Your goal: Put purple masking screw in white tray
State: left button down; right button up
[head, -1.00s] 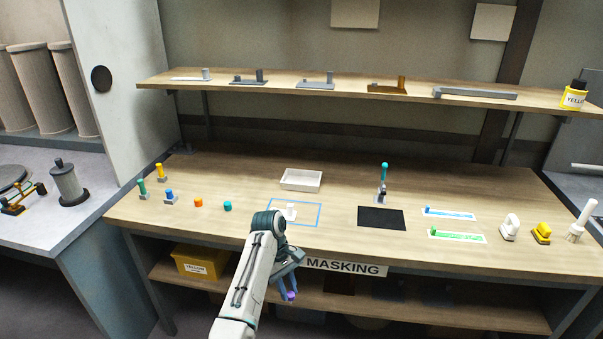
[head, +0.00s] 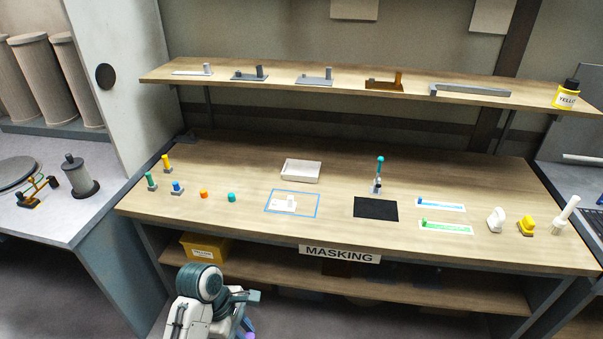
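The white tray (head: 299,179) is a shallow open box on the workbench, behind the blue-outlined rectangle, and it looks empty. My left arm comes in at the bottom, below and in front of the bench. My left gripper (head: 244,328) points down at the bottom edge and is partly cut off. The purple masking screw (head: 249,335) shows as a small purple bit at its fingertips, seemingly held between them. My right gripper is not in view.
A white piece (head: 291,202) stands in the blue outline. Several small coloured parts, including an orange one (head: 204,193) and a teal one (head: 232,197), stand at left. A black mat (head: 376,209) lies right. The bench's front edge and MASKING sign (head: 339,254) lie beyond my gripper.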

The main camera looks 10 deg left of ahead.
aim_at(302, 173)
jog(key=i, duration=2)
